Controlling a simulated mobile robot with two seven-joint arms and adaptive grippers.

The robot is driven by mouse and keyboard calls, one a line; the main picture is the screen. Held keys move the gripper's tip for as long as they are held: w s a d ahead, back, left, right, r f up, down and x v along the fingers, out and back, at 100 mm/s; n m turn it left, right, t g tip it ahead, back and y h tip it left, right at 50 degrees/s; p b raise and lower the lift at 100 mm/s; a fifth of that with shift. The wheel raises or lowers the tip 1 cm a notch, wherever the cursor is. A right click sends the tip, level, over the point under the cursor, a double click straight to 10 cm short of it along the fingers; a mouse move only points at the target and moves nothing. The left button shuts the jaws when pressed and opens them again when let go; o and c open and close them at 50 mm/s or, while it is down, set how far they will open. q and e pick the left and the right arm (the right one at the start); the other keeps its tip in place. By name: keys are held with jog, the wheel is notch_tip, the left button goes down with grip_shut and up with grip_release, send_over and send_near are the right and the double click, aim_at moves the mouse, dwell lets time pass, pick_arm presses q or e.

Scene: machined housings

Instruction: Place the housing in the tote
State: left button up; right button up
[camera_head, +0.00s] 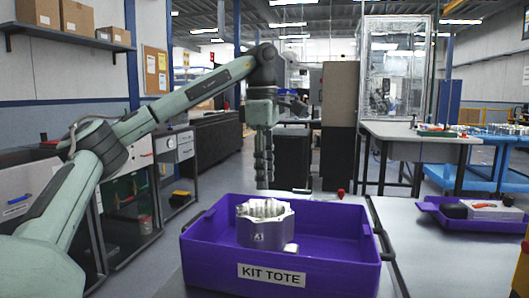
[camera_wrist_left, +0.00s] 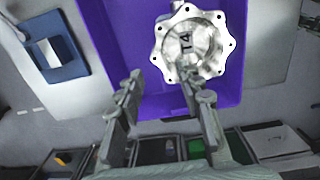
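The silver housing (camera_head: 264,228) sits inside the purple tote (camera_head: 215,272) labelled KIT TOTE, towards its left-centre. In the left wrist view the housing (camera_wrist_left: 188,42) shows a scalloped, drilled flange and dark marking, with purple tote floor (camera_wrist_left: 112,25) around it. My left gripper (camera_head: 264,186) points down above the tote's far side, clear of the housing. In the left wrist view its two fingers (camera_wrist_left: 167,90) are spread with nothing between them, and the housing lies beyond their tips. My right gripper is not in view.
The tote stands on a grey table (camera_head: 412,245). A second purple tray (camera_head: 435,212) with small items lies at the right. A shelf unit (camera_head: 172,160) stands at the left, and a red knob (camera_head: 340,193) is behind the tote.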

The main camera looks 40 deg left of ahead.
pick_arm(q)
notch_tip(320, 180, up, 5)
jog(key=shift+s+f, duration=0.1)
jog(key=shift+f, duration=0.05)
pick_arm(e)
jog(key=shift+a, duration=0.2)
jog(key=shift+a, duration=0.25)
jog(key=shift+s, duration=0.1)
